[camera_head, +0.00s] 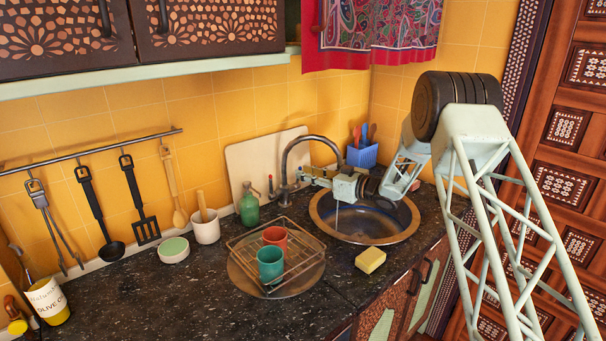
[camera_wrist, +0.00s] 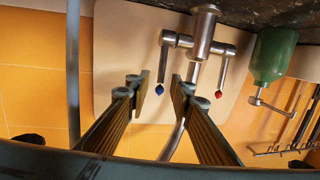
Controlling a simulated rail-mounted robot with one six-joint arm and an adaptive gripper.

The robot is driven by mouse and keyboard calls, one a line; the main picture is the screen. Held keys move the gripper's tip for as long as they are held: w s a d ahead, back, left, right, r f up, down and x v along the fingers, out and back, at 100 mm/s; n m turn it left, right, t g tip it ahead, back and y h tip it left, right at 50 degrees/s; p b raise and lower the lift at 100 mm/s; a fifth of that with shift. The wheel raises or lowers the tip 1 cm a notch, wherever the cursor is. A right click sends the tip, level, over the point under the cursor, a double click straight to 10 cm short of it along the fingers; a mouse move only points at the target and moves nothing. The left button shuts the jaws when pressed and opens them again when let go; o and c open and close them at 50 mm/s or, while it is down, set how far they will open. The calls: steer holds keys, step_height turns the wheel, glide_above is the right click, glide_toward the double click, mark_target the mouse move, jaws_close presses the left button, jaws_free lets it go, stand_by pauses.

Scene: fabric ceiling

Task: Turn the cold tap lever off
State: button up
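The metal tap (camera_head: 284,182) stands behind the round sink (camera_head: 318,222), its spout arching over the basin. A thin pale line, looking like running water, drops into the basin. In the wrist view the tap body (camera_wrist: 204,35) carries two levers. The cold lever (camera_wrist: 163,62) has a blue tip, and the hot lever (camera_wrist: 223,68) has a red tip. My gripper (camera_wrist: 165,92) is open, and the blue tip appears between its fingers, nearer the left one; contact cannot be told. In the head view my gripper (camera_head: 318,174) is beside the tap, partly hiding it.
A green soap bottle (camera_head: 249,206) stands left of the tap, also in the wrist view (camera_wrist: 272,55). A wooden board (camera_head: 250,160) leans on the wall behind. A wire rack (camera_head: 300,262) holds cups in front. A yellow sponge (camera_head: 370,260) and blue utensil holder (camera_head: 362,156) flank the sink.

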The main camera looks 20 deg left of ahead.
steer(key=v, duration=1)
steer(key=shift+s+d+r, duration=0.1)
steer(key=shift+d, duration=0.1)
steer(key=shift+c, duration=0.4)
